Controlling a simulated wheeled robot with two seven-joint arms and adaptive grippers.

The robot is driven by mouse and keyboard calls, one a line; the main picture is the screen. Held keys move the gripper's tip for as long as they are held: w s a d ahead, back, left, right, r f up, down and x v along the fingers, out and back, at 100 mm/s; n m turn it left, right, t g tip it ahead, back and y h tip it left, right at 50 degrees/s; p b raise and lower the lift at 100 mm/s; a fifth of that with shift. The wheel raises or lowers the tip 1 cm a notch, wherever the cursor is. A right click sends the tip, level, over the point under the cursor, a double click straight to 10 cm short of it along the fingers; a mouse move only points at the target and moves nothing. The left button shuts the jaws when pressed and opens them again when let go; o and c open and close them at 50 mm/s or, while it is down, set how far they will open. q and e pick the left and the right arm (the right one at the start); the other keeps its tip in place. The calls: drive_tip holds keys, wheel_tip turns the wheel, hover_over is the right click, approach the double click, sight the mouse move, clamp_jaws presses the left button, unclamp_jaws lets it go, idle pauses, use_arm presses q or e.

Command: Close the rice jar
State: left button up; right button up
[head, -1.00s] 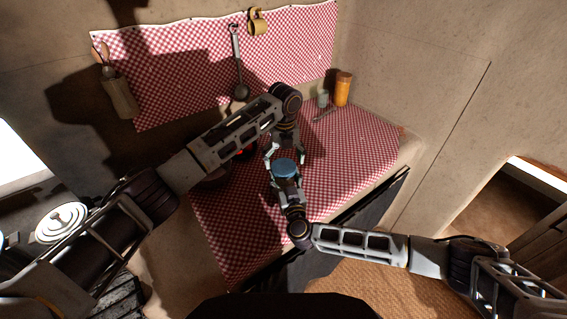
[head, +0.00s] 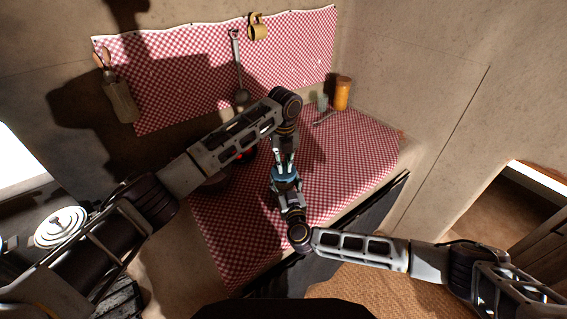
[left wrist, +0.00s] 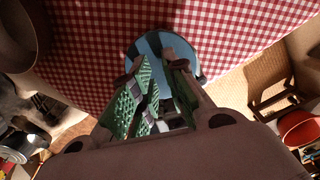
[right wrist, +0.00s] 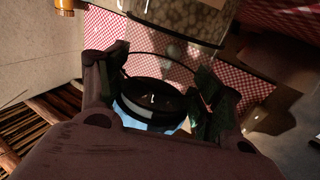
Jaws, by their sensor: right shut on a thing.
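A round lid-like piece with a blue top (head: 284,173) and a dark rim is between the fingers of my right gripper (right wrist: 163,97), which is shut on it. A glass jar of pale grains (right wrist: 180,18) is close to the piece in the right wrist view, with a visible gap between them. The head view hides this jar behind the grippers. A thin dark wire arcs around the piece. My left gripper (head: 284,158) points down over the blue top, its fingers close together. In the left wrist view (left wrist: 158,85) the blue disc lies just beyond them; contact is unclear.
A checked cloth (head: 345,155) covers the counter. An orange jar (head: 343,93) and a pale cup (head: 322,103) stand at the back right. The cloth is clear at right and front.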

use_arm(q)
drive_tip(key=shift+f, duration=0.6)
idle(0.5)
drive_tip(key=shift+r, duration=2.05)
use_arm(e)
drive_tip(key=o, duration=1.5)
drive_tip(key=shift+s, duration=0.15)
drive_tip(key=shift+v, duration=5.9)
